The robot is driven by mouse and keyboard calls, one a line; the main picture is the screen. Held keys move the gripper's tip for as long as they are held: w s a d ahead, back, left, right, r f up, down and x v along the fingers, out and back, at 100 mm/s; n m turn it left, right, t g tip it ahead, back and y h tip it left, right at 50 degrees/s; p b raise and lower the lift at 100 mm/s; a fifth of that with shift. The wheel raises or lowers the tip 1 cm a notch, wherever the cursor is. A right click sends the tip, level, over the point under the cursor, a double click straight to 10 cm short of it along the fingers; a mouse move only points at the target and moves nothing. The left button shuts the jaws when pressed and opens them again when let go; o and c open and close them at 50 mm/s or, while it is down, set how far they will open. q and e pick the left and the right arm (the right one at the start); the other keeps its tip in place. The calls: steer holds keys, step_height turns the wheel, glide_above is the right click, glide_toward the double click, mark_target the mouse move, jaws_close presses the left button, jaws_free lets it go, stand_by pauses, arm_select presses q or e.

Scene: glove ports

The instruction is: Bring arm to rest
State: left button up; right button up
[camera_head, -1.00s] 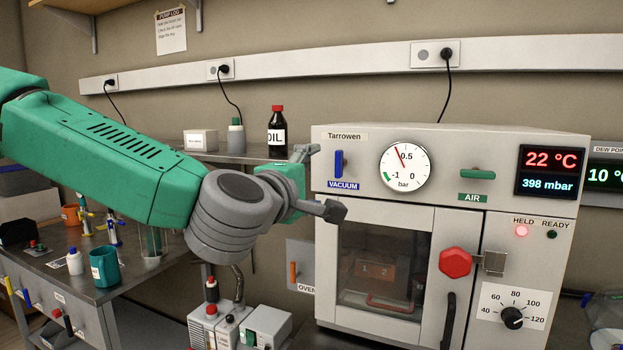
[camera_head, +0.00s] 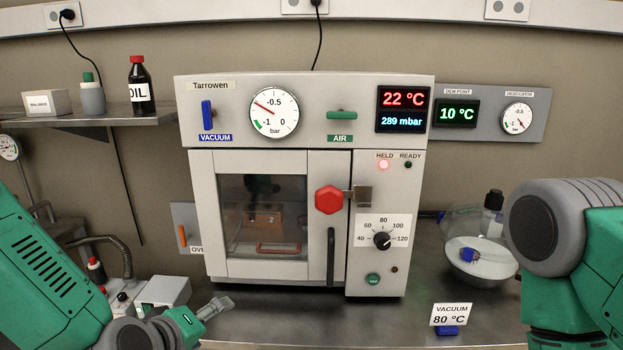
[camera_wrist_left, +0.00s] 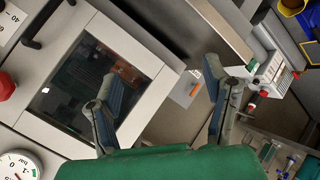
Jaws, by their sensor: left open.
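My left arm (camera_head: 45,275) comes in low at the left in the head view. Its gripper (camera_head: 215,307) is near the bottom, over the bench left of the oven's front, apart from the oven (camera_head: 208,215). In the left wrist view the two fingers of the left gripper (camera_wrist_left: 163,95) are spread wide with nothing between them. My right arm (camera_head: 570,240) stands at the right edge of the head view. Its gripper is out of the picture. The oven door is shut, the blue vacuum lever (camera_head: 207,115) is upright and the green air handle (camera_head: 342,115) lies level.
A glass desiccator (camera_head: 470,270) stands right of the oven. A "VACUUM 80 °C" card (camera_head: 451,315) stands at the bench front. A pump (camera_head: 155,293) is close to the left gripper. A shelf (camera_head: 95,120) holds an oil bottle (camera_head: 140,86). The bench before the oven is clear.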

arm_select(q)
steer(key=s+a+f+m+g, duration=0.3)
steer(key=s+f+m+g, duration=0.2)
steer(key=s+f, duration=1)
steer(key=s+a+f+m+g+y, duration=0.1)
steer(key=s+a+f+m+g, duration=0.1)
steer(key=s, duration=0.5)
steer(key=s+a+f+m+g+y, duration=0.1)
steer(key=s+a+f+m+g, duration=0.1)
steer(key=s+a+f, duration=0.3)
steer(key=shift+s+f+g, duration=0.55)
steer(key=shift+s+g, duration=0.05)
steer(key=shift+s, duration=0.4)
steer(key=shift+w+a, duration=0.1)
steer(key=shift+w, duration=0.05)
arm_select(e)
steer(key=shift+c, duration=0.4)
